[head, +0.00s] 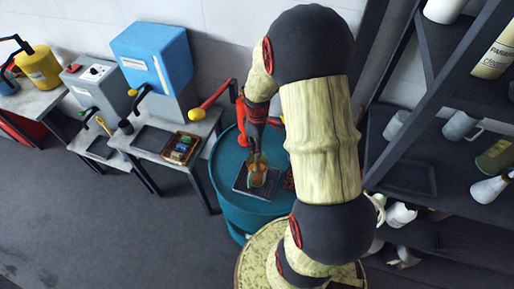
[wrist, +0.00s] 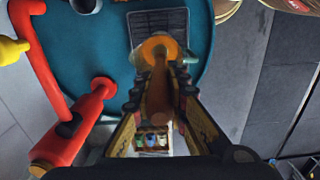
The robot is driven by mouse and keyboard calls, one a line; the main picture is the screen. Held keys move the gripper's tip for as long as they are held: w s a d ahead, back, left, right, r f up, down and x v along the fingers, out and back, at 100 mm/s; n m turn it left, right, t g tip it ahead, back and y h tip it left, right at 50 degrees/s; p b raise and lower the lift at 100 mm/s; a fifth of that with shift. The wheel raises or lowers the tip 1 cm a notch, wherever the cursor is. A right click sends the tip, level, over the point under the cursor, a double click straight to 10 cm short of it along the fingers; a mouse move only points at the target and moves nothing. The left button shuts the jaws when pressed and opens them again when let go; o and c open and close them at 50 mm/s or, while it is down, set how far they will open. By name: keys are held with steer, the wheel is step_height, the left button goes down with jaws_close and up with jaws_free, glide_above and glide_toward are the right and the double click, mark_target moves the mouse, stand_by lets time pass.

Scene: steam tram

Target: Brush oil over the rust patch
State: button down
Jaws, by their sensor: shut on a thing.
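My gripper (wrist: 160,100) is shut on a brown-handled tool with an orange round end (wrist: 160,44), which I take to be the oil brush. The tool points away from the wrist, toward a dark ribbed plate (wrist: 145,25) on the blue round table (wrist: 205,70). In the head view, my gripper and the orange-brown tool (head: 257,170) are over the dark plate (head: 242,184). I cannot tell whether the tool touches the plate. No rust patch can be made out; the tool and gripper hide part of the plate.
A red pipe-like fitting (wrist: 85,110) with a yellow knob (wrist: 12,50) stands close left of my gripper in the wrist view. Benches with a blue box (head: 155,55) and a small tray of items (head: 181,147) are left. A dark shelf rack (head: 450,110) is right.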

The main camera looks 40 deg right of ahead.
steer(key=shift+r+p, duration=3.45)
steer(key=shift+r, duration=2.35)
steer(key=shift+s, duration=0.1)
